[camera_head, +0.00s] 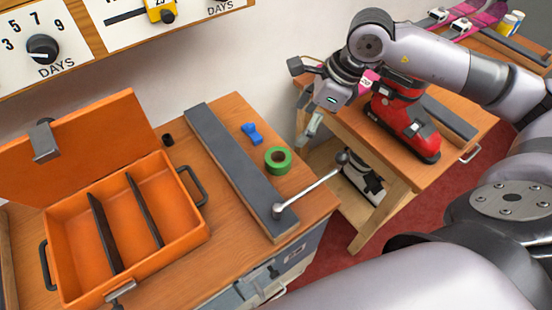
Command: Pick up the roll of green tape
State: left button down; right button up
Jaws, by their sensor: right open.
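The roll of green tape (278,161) lies flat on the wooden bench top, beside the long grey bar and near the bench's right edge. My right gripper (312,131) hangs from the arm that comes in from the right. It is open and empty, up and to the right of the tape, apart from it. My left gripper does not show in this view.
An open orange case (172,196) with dividers stands on the bench's left. The grey bar (232,156) with a metal lever (315,189) runs along the bench. A small blue object (251,133) lies behind the tape. A red boot (404,128) stands on the other table.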

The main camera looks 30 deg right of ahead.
jog(key=p, duration=0.2)
send_near(278, 157)
jog(key=a, duration=0.1)
jog(key=a+f, duration=0.1)
jog(key=shift+s+a+f, duration=0.3)
jog(key=shift+s, duration=0.05)
jog(key=shift+f+p, duration=0.15)
jog(key=shift+p, duration=0.2)
jog(key=p+x, duration=0.2)
jog(key=x, duration=0.2)
jog(key=shift+a+f, duration=0.1)
jog(key=shift+f, duration=0.15)
jog(key=shift+w+f, duration=0.1)
jog(key=shift+f, duration=0.1)
jog(key=shift+c, duration=0.6)
jog(key=c, duration=1.2)
jog(key=shift+o, duration=0.2)
jog(key=shift+r, duration=0.1)
